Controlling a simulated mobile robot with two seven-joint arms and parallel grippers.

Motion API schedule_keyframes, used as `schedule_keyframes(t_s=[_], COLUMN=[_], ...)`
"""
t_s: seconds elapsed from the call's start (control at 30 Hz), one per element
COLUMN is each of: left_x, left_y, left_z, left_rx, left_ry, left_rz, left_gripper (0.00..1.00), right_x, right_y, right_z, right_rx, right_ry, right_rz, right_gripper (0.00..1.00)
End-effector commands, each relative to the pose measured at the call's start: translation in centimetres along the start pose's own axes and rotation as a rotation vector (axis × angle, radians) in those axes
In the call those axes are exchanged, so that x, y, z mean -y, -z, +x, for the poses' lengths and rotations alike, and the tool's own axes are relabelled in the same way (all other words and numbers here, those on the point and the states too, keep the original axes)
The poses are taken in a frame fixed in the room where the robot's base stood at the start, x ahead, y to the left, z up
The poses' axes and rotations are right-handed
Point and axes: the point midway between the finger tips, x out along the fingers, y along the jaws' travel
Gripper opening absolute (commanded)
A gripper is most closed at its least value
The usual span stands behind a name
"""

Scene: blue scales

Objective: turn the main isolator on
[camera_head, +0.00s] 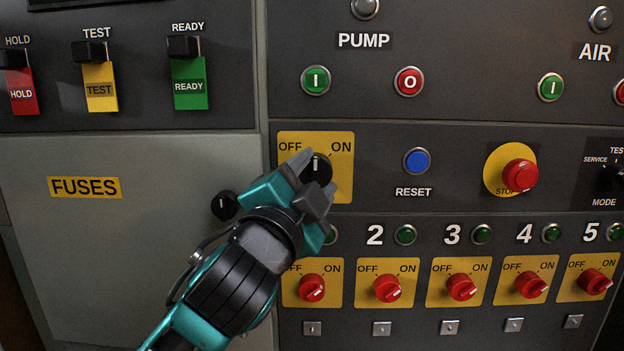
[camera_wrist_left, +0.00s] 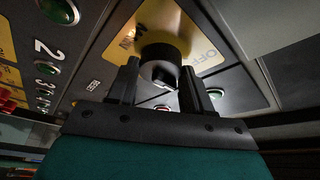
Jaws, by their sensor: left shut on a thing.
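The main isolator is a black rotary knob (camera_head: 318,164) on a yellow plate (camera_head: 344,188) marked OFF at left and ON at right. Its white mark points roughly straight up, between the two words. My left gripper (camera_head: 312,178) comes in from the lower left, with a finger on each side of the knob, and is shut on it. The wrist view shows the knob (camera_wrist_left: 165,50) between the two dark fingers (camera_wrist_left: 160,85), with the yellow plate (camera_wrist_left: 202,50) behind. The gripper hides the plate's lower left. My right gripper is not in view.
A blue RESET button (camera_head: 417,161) and a red STOP button (camera_head: 520,175) are to the right. Several red rotary switches (camera_head: 387,289) run below. A small black knob (camera_head: 225,205) on the FUSES door (camera_head: 120,260) is close beside my left gripper.

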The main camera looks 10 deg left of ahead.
Motion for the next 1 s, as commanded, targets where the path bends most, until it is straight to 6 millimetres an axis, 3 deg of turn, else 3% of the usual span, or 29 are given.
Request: schedule_keyframes(t_s=[0.6, 1.0], left_x=[0.44, 0.43], left_y=[0.14, 0.17], left_z=[0.03, 0.06], left_rx=[-0.001, 0.001], left_ry=[-0.211, -0.289], left_rz=[0.519, 0.701], left_gripper=[0.20, 0.20], right_x=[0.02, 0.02], right_y=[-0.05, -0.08], right_z=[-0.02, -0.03], right_rx=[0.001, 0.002], right_ry=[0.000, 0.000], right_rz=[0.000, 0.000], right_gripper=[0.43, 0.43])
